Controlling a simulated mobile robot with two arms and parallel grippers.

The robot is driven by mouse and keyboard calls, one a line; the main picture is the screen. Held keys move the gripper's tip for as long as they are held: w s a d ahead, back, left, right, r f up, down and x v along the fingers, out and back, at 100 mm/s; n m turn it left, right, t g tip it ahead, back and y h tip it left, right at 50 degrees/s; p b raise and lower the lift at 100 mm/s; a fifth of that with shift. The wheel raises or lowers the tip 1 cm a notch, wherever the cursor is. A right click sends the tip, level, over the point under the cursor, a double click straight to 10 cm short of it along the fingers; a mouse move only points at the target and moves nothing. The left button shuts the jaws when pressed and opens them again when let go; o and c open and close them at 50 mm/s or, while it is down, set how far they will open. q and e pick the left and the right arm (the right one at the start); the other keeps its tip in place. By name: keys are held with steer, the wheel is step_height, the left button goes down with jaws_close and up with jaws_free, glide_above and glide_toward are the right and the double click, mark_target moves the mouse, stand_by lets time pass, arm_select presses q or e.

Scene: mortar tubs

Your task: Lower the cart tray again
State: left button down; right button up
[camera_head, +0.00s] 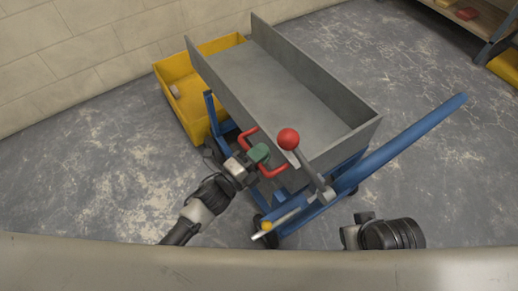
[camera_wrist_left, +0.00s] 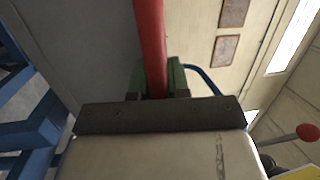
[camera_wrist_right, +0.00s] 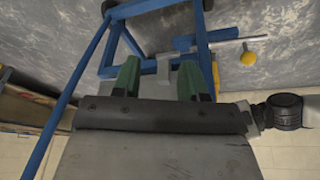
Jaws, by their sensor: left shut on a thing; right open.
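The grey cart tray (camera_head: 290,85) is an open box on a blue cart frame (camera_head: 330,190); I cannot tell its exact tilt. A red handle (camera_head: 270,172) sticks out from the tray's near side. My left gripper (camera_head: 259,154) is shut on this red handle, which also shows in the left wrist view (camera_wrist_left: 150,45). A lever with a red ball (camera_head: 288,138) stands just right of it, and a yellow knob (camera_head: 266,226) sits low on the cart. My right gripper (camera_wrist_right: 158,82) is open and empty; its fingers are not clear in the head view.
A yellow tub (camera_head: 180,92) stands on the floor against the tray's left side, by the block wall. The blue push bar (camera_head: 410,135) slopes up to the right. A shelf (camera_head: 480,25) stands at the upper right.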

mark_target(274, 152)
arm_select(q)
steer(key=shift+s+d+f+m+b, duration=0.1)
steer(key=shift+s+f+m+b, duration=0.05)
steer(key=shift+f+b, duration=0.3)
steer(key=shift+s+d+f+m+b, duration=0.15)
steer(key=shift+f+b, duration=0.2)
steer(key=shift+f, duration=0.2)
steer(key=shift+s+a+f, duration=0.1)
steer(key=shift+f, duration=0.25)
arm_select(e)
steer(key=w+a+r+t+y, duration=0.1)
steer(key=w+a+t, duration=0.1)
steer(key=w+t, duration=0.3)
steer(key=shift+w+a+r, duration=0.25)
steer(key=shift+w, duration=0.75)
arm_select(q)
steer(key=shift+s+f, duration=0.1)
steer(key=shift+f, duration=0.1)
steer(key=c, duration=1.1)
jaws_free()
steer(key=shift+r, duration=0.1)
